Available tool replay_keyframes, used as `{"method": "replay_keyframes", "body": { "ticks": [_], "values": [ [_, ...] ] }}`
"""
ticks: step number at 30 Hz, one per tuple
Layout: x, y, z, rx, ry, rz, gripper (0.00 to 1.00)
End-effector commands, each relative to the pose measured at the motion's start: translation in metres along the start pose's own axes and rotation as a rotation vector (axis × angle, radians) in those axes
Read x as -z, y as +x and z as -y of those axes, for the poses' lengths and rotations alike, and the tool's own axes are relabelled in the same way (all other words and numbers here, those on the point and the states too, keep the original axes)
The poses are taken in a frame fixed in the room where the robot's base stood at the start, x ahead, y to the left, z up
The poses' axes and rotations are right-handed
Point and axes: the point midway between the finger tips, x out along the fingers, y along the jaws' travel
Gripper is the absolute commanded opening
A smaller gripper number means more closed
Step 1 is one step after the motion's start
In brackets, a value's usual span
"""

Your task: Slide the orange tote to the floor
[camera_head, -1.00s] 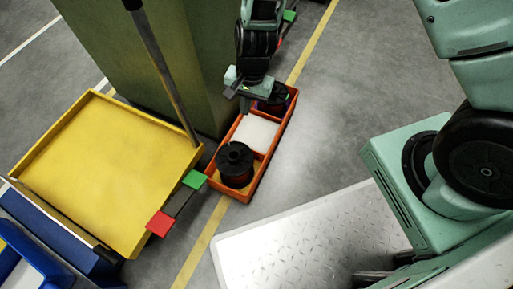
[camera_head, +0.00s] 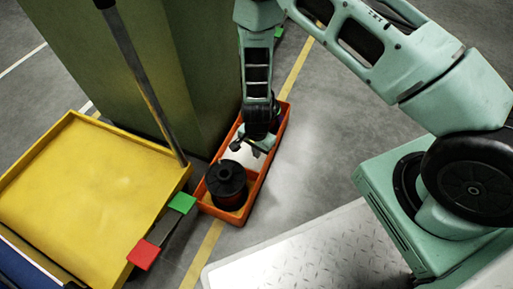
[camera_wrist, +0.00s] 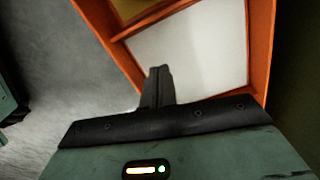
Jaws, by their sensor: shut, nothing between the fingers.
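The orange tote (camera_head: 274,150) is a long divided box beside the green cabinet, low over the floor's yellow line; I cannot tell if its whole base touches the floor. A black spool (camera_head: 227,183) stands in its near end. A white surface fills the middle section and also shows in the wrist view (camera_wrist: 195,50). My gripper (camera_head: 245,149) is shut and empty, above the tote's middle, just beyond the near spool. In the wrist view its closed fingers (camera_wrist: 158,86) overlap the tote's white section.
A yellow tray-topped cart (camera_head: 85,190) stands at left, with a metal pole (camera_head: 140,80) rising by its corner. The green cabinet (camera_head: 170,70) borders the tote. Grey floor right of the tote is open.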

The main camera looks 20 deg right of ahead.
Motion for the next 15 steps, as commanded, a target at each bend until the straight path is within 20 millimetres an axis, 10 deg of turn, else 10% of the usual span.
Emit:
{"method": "replay_keyframes", "body": {
  "ticks": [3,15],
  "values": [
    [0.0,0.032,-0.001,-0.001,0.0,0.001,0.0],
    [-0.04,0.022,0.0,0.0,-0.001,0.0,0.0]
  ]
}}
